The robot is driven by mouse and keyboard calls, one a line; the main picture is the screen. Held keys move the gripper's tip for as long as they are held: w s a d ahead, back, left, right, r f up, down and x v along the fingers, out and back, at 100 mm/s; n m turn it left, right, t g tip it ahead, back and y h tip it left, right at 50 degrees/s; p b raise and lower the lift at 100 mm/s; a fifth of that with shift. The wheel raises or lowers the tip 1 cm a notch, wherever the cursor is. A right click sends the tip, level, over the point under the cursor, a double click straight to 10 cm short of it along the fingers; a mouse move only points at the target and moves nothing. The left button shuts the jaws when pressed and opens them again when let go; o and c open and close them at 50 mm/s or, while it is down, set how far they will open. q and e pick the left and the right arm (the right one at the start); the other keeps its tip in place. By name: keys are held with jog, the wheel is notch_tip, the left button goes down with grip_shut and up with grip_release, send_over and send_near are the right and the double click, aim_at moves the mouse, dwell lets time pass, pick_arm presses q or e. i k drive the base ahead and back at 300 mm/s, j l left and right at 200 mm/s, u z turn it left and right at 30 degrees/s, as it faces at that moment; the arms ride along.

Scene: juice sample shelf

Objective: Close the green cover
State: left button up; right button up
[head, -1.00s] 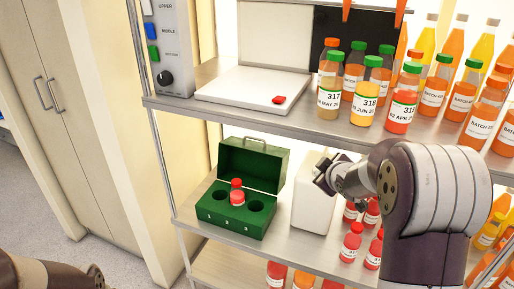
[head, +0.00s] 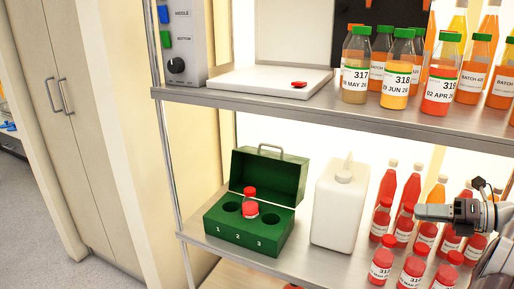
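The green box (head: 225,235) stands on the middle shelf with slots marked 1, 2 and 3. Its green cover (head: 268,178) is open, standing up at the back with a metal handle on top. A small red-capped bottle (head: 250,209) is in the middle slot; slots 1 and 3 look empty. My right gripper (head: 422,212) is at the right edge, pointing left, in front of the small red bottles. It is well to the right of the box and touches neither box nor cover. Its finger gap cannot be made out. My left gripper is out of view.
A white jug (head: 338,212) stands just right of the box, between it and my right gripper. Several red-capped bottles (head: 381,262) fill the shelf to the right. The upper shelf edge (head: 330,118) runs above the cover. The space in front of the box is open.

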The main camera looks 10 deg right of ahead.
aim_at(281, 178)
jog(key=i+u, duration=0.35)
jog(key=i+l+u, duration=0.1)
jog(key=u, duration=0.3)
jog(key=i+l, duration=0.15)
jog(key=l, duration=0.2)
jog(key=i+l, duration=0.15)
jog(key=l, duration=0.2)
